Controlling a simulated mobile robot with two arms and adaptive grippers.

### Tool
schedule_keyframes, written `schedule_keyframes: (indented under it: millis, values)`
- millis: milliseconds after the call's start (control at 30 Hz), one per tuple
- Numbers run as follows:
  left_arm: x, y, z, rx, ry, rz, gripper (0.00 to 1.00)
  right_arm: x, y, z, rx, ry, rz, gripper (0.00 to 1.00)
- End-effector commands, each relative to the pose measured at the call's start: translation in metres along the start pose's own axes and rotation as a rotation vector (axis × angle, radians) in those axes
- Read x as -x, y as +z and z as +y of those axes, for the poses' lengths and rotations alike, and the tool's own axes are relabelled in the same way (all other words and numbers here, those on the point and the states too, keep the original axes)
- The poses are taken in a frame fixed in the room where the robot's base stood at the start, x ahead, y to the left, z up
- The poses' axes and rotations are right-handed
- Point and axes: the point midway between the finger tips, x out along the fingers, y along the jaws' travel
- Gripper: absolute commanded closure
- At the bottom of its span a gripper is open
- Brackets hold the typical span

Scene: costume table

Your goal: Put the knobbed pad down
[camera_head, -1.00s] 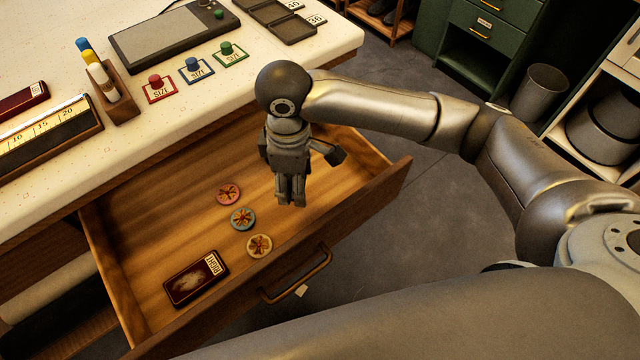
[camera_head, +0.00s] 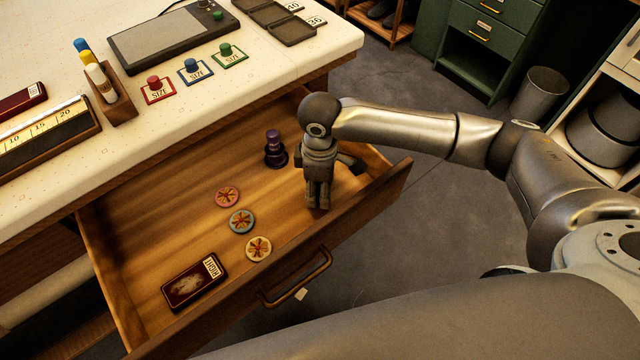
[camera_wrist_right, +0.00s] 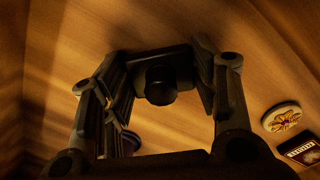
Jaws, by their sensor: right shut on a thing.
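The knobbed pad (camera_wrist_right: 160,85), a dark flat plate with a round black knob, is between the fingers of my right gripper in the right wrist view (camera_wrist_right: 160,75). The gripper is shut on it. In the head view my right gripper (camera_head: 318,203) points down into the right part of the open drawer (camera_head: 175,235). There the gripper hides the pad. I cannot tell whether the pad touches the drawer floor. My left gripper does not show.
A purple knobbed piece (camera_head: 275,152) stands in the drawer left of the gripper. Three round discs (camera_head: 241,221) and a dark red box marked RIGHT (camera_head: 193,284) lie farther front-left. The tabletop (camera_head: 260,80) edge overhangs the drawer's back.

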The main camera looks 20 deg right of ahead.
Motion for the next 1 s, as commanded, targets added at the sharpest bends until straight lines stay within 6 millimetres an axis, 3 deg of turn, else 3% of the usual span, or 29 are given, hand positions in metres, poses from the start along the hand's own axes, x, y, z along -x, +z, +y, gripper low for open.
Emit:
schedule_keyframes:
  millis: [167, 200, 367, 767, 1000]
  values:
    - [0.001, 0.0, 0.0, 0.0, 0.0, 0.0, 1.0, -0.002, 0.0, 0.0, -0.001, -0.001, 0.0, 0.64]
    - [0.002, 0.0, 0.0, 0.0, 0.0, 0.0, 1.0, -0.002, 0.0, 0.0, -0.001, 0.0, 0.0, 0.44]
    - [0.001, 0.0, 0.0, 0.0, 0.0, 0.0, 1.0, -0.002, 0.0, 0.0, -0.001, 0.0, 0.0, 0.24]
    - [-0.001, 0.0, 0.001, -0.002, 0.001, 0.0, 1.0, 0.002, 0.0, 0.0, 0.0, 0.001, 0.001, 0.24]
    - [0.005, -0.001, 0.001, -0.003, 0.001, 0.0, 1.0, 0.044, -0.001, 0.001, -0.001, 0.003, 0.002, 0.24]
